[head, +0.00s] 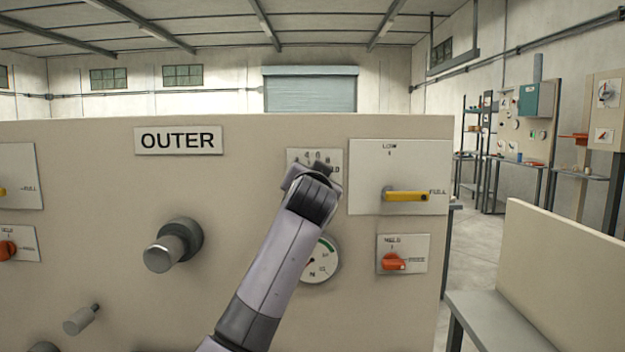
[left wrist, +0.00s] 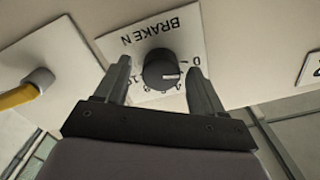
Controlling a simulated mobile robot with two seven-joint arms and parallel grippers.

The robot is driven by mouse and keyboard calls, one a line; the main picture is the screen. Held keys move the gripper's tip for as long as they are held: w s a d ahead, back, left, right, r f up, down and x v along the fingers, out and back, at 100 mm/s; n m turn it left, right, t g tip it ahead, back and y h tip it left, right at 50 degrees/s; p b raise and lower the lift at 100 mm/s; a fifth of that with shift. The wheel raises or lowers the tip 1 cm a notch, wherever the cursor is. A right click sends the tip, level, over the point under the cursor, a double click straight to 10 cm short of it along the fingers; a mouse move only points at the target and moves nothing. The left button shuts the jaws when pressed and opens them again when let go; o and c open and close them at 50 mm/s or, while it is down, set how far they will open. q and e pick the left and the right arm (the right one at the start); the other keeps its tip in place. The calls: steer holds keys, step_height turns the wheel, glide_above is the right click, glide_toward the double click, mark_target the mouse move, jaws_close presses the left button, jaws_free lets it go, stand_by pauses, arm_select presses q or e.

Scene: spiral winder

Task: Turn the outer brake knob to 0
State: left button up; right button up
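The brake knob (left wrist: 160,70) is a dark round knob on a white plate (left wrist: 188,25) marked BRAKE N, upside down in the left wrist view. Its white pointer line points right, a little off the 0 and nearer the neighbouring marks; the exact number is hard to read. My left gripper (left wrist: 160,64) is open, one finger on each side of the knob, with small gaps visible. In the head view my left gripper (head: 316,176) covers the knob and most of its scale plate (head: 298,156). My right gripper is not in view.
Right of the brake plate is a yellow lever (head: 405,196) on a LOW/FULL plate. Below are a round gauge (head: 325,265) and a red switch (head: 394,262). A grey cylinder (head: 168,250) sticks out at left, under the OUTER sign (head: 178,140).

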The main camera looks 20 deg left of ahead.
arm_select(q)
steer(key=b+v, duration=0.2)
steer(key=v, duration=0.5)
stand_by(0.4)
stand_by(0.3)
steer(key=s+f+m+g+h+p, duration=0.1)
steer(key=s+f+g+h, duration=0.15)
steer(key=f, duration=1.55)
steer(key=s+f+g+h, duration=0.15)
steer(key=s+f, duration=0.25)
steer(key=f, duration=1.5)
steer(key=s+f+g+h, duration=0.1)
steer(key=s+f, duration=0.5)
steer(key=s, duration=0.3)
steer(key=s+a+f+g+h, duration=0.1)
steer(key=s+f, duration=0.5)
steer(key=s, duration=0.4)
steer(key=s+f+n+h, duration=0.1)
steer(key=s+f, duration=0.5)
steer(key=s, duration=0.3)
steer(key=shift+s+a+f+g+p, duration=0.2)
steer(key=shift+a+f+g+p, duration=0.1)
steer(key=shift+a+g+p, duration=0.1)
